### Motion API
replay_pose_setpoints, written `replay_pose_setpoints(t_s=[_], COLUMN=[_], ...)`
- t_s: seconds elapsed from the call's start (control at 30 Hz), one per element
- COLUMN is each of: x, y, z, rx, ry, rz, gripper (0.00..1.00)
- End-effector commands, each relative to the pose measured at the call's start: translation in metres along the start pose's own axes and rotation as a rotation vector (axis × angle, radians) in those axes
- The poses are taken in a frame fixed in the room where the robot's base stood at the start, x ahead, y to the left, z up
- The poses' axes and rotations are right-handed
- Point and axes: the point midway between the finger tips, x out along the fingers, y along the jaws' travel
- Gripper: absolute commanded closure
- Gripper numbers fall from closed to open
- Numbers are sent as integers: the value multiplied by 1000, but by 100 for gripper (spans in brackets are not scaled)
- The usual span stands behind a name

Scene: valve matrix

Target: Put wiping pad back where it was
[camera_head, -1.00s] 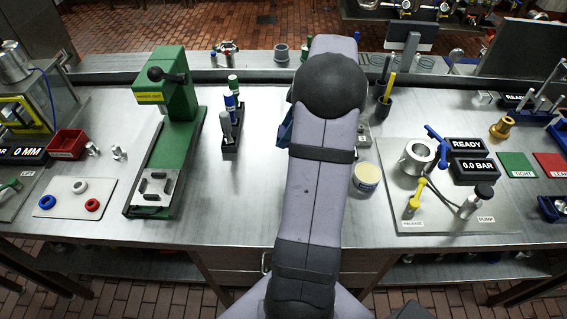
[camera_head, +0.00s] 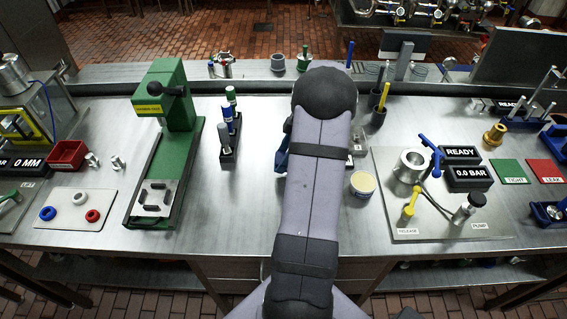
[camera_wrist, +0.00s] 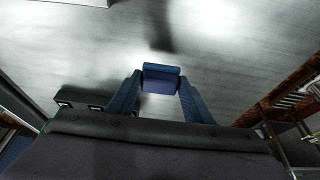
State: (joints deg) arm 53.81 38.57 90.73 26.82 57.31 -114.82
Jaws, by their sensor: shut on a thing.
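The wiping pad (camera_wrist: 161,78) appears to be the small blue block between my gripper's fingers in the wrist view. My gripper (camera_wrist: 160,88) is shut on it, with one blue finger at each side. The pad is over the bare steel bench top; I cannot tell whether it touches the surface. In the head view my arm covers most of the gripper, and only a blue part of it (camera_head: 282,153) shows at the arm's left edge. The pad cannot be made out there.
A marker stand (camera_head: 228,140) and a green press (camera_head: 165,140) are left of my arm. A cream-lidded tub (camera_head: 362,184) and a pump plate with a READY display (camera_head: 460,152) are right. A dark block (camera_wrist: 85,98) lies left of the fingers.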

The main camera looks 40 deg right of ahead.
Motion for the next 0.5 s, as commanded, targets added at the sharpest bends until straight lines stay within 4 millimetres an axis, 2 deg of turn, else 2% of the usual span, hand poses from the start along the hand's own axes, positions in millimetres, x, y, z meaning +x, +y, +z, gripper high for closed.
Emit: replay_pose_setpoints(t_s=[0.3,0.5], x=[30,33], y=[-1,-1], z=[12,14], rx=[2,1], ry=[1,0], rz=[-4,-1], gripper=[75,75])
